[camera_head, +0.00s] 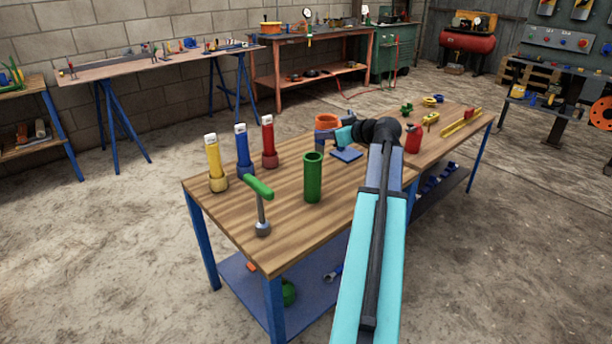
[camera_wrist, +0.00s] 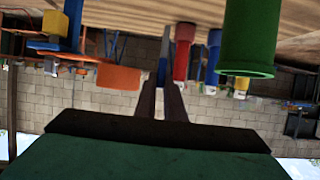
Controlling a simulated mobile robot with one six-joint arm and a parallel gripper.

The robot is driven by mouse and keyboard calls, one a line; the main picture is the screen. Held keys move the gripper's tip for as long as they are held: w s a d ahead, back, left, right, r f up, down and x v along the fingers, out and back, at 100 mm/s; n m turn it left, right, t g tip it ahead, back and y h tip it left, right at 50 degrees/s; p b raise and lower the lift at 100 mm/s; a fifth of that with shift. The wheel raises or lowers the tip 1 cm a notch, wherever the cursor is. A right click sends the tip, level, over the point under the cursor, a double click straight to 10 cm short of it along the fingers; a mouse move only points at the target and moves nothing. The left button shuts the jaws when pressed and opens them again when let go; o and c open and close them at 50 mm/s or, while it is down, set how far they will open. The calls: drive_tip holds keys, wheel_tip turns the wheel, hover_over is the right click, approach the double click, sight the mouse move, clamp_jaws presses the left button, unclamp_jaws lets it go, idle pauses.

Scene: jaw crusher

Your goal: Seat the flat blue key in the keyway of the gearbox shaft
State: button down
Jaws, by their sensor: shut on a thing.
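My gripper (camera_wrist: 162,88) is shut on the flat blue key (camera_wrist: 162,70), which shows as a thin blue strip between the dark fingertips in the wrist view. In the head view my gripper (camera_head: 330,138) is small and partly hidden by my wrist, above the wooden table. An orange round piece (camera_head: 327,121) shows right by it, with a blue plate (camera_head: 346,155) lower down on the table. I cannot make out the keyway or clearly tell the gearbox shaft, nor whether the key touches anything.
A green tube (camera_head: 313,177), a green-handled tool (camera_head: 261,206) and yellow (camera_head: 215,164), blue (camera_head: 243,152) and red (camera_head: 268,143) upright cylinders stand on the table. A red can (camera_head: 413,138) stands right of my wrist.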

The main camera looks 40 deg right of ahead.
wheel_tip(320, 180, down, 6)
drive_tip(key=b, duration=0.1)
drive_tip(key=shift+f, duration=0.15)
idle(0.4)
drive_tip(key=shift+f+b, duration=0.7)
drive_tip(key=shift+f, duration=1.1)
drive_tip(key=shift+f, duration=0.15)
drive_tip(key=c, duration=1.8)
unclamp_jaws()
drive_tip(key=shift+c, duration=0.2)
drive_tip(key=shift+r, duration=0.2)
drive_tip(key=p+v, duration=0.2)
drive_tip(key=v, duration=1)
